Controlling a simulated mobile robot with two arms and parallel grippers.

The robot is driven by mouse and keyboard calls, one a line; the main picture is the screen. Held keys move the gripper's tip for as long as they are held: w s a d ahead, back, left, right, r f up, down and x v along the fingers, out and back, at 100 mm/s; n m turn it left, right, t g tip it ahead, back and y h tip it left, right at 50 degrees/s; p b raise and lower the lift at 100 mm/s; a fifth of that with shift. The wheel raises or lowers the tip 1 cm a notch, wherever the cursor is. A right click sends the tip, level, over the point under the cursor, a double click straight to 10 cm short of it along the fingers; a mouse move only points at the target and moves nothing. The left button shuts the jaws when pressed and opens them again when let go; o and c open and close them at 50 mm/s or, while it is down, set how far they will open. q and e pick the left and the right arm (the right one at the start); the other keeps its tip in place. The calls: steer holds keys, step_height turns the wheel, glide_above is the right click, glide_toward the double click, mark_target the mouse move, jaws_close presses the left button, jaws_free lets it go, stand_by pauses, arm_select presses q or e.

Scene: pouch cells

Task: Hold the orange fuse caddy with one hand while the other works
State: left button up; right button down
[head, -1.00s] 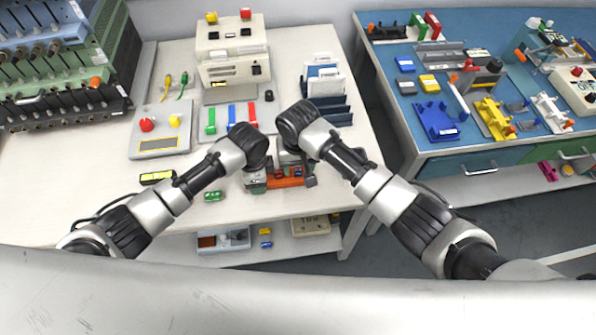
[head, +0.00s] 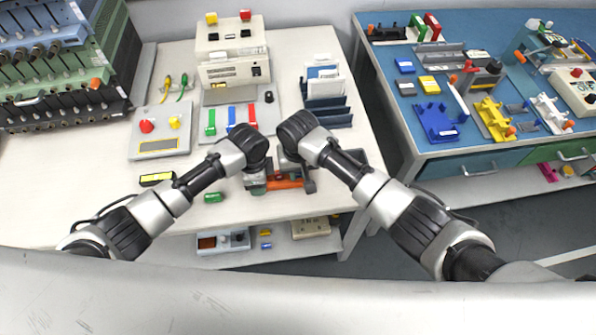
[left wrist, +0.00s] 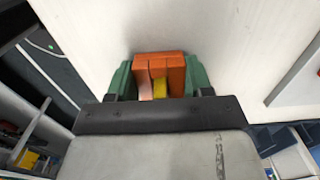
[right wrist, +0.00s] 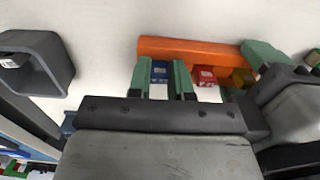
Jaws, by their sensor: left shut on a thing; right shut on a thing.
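The orange fuse caddy (head: 286,184) lies near the front edge of the white table. It shows as a long orange bar in the right wrist view (right wrist: 185,48). My left gripper (head: 257,186) is shut on its left end; in the left wrist view the green fingers (left wrist: 158,82) sit on both sides of the orange block, with a yellow fuse (left wrist: 160,88) in it. My right gripper (right wrist: 161,80) has its green fingers on either side of a blue fuse (right wrist: 159,70) at the caddy. A red fuse (right wrist: 205,75) and a yellow fuse (right wrist: 241,77) sit beside it.
A grey open square holder (right wrist: 65,70) stands left in the right wrist view. A green part (head: 213,197) and a yellow-black block (head: 157,178) lie left of my left gripper. A panel with red and yellow buttons (head: 160,143) stands behind.

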arm_select(q)
steer(key=o, duration=1)
steer(key=shift+o, duration=0.2)
arm_select(e)
step_height(320, 180, up, 10)
